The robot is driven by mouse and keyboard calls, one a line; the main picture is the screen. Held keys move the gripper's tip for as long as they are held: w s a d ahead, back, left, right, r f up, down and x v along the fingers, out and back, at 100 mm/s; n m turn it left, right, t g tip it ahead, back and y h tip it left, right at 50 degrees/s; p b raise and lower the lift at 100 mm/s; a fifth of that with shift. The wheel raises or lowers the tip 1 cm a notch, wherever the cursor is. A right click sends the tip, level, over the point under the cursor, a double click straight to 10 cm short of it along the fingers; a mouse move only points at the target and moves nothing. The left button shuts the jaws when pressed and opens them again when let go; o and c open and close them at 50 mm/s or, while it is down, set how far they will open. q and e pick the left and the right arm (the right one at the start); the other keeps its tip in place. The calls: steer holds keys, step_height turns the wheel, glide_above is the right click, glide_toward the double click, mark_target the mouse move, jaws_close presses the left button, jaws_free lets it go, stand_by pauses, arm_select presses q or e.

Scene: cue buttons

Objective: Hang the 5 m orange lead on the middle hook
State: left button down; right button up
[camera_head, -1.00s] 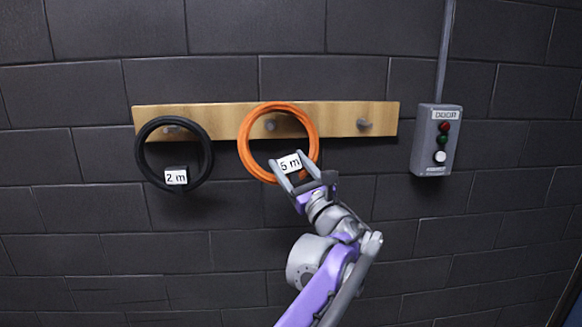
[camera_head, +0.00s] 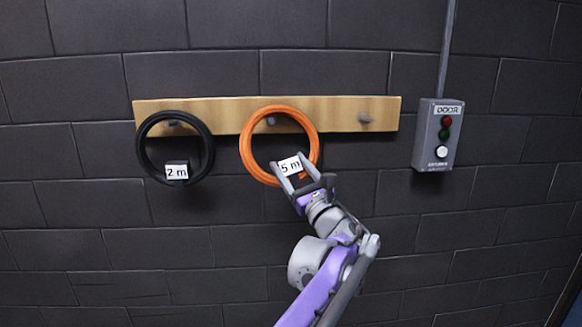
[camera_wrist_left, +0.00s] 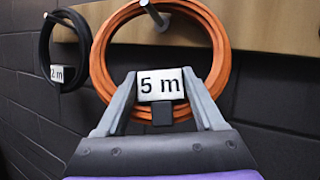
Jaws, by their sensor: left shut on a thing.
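The 5 m orange lead (camera_head: 245,150) is a round coil with a white "5 m" tag (camera_head: 290,165), in front of the wooden hook board. The middle hook (camera_head: 271,121) shows inside the ring, just below its top. My left gripper (camera_head: 296,178) is shut on the orange lead at its lower right, by the tag. In the left wrist view, the orange lead (camera_wrist_left: 222,60) hangs between my fingers (camera_wrist_left: 160,103) and the hook (camera_wrist_left: 152,14) pokes through its upper part. I cannot tell whether the coil rests on the hook. My right gripper is out of view.
A black coil (camera_head: 142,150) tagged "2 m" hangs on the left hook (camera_head: 173,123). The right hook (camera_head: 365,118) is bare on the wooden board (camera_head: 340,105). A grey door button box (camera_head: 437,135) is on the brick wall to the right.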

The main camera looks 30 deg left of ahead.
arm_select(q)
jaws_free()
steer(key=shift+d+f, duration=0.1)
steer(key=b+v, duration=0.1)
steer(key=v, duration=1)
steer(key=s+a+f+n+g+h+p, duration=0.1)
steer(key=s+a+f+n+g+h, duration=0.3)
steer(key=s+f, duration=0.45)
steer(key=s+a+f+n+g+h+p, duration=0.2)
steer(key=s+a+f+n+h, duration=0.3)
steer(key=f, duration=0.6)
steer(key=s+d+f+n+g+h+p, duration=0.1)
steer(key=s+d+f+n+h+p, duration=0.1)
steer(key=s+d+f+n+h, duration=0.7)
steer(key=s+d+f+n, duration=0.3)
steer(key=s+f+n, duration=0.1)
steer(key=f, duration=0.2)
steer(key=shift+s+d, duration=0.25)
steer(key=shift+d, duration=0.15)
